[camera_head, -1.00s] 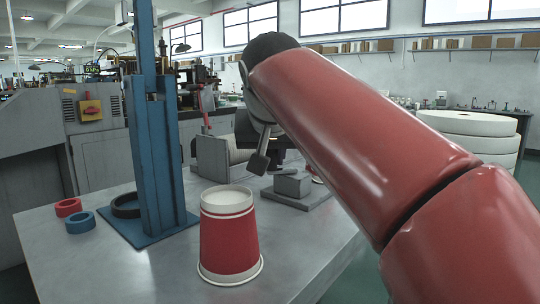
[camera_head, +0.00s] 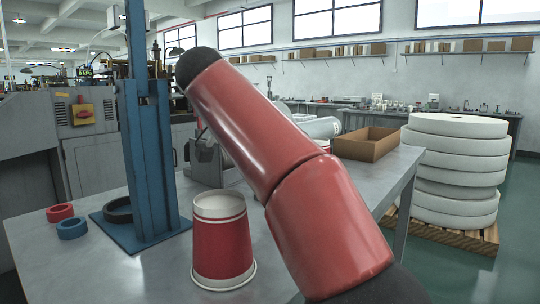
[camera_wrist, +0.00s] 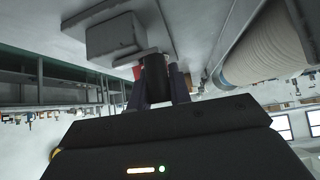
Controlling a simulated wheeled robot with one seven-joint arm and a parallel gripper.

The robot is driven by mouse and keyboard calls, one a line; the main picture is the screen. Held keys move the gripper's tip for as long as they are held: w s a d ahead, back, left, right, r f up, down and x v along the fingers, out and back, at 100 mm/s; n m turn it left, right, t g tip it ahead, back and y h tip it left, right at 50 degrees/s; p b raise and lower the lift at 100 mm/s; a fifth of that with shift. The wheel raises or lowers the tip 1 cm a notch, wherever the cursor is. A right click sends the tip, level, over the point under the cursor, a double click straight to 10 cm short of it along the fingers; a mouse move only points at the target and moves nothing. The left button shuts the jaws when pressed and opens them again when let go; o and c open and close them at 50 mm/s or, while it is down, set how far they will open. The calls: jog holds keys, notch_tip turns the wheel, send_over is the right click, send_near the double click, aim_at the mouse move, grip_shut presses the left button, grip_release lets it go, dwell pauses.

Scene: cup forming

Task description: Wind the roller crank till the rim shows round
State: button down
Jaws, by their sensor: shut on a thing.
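In the wrist view my gripper (camera_wrist: 160,88) is closed around a short dark upright grip (camera_wrist: 154,75), which looks like the crank handle. A grey block (camera_wrist: 113,37) on a plate lies just beyond it. In the head view the grey metal roller stand (camera_head: 207,162) is on the bench, partly behind my red arm. My gripper and the crank are hidden there by that arm. A small red-and-white edge shows beside the arm near the stand; the rim being formed cannot be made out. A stack of red cups (camera_head: 222,250) stands upside down at the bench front.
A blue column (camera_head: 151,160) rises at the left, a black ring at its foot. Red (camera_head: 60,212) and blue (camera_head: 72,228) rings lie beside it. White reels (camera_head: 455,165) stand on a pallet.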

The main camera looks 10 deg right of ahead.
jog(key=shift+w+d+m, duration=0.1)
jog(key=shift+m, duration=0.4)
jog(key=c, duration=1.3)
grip_release()
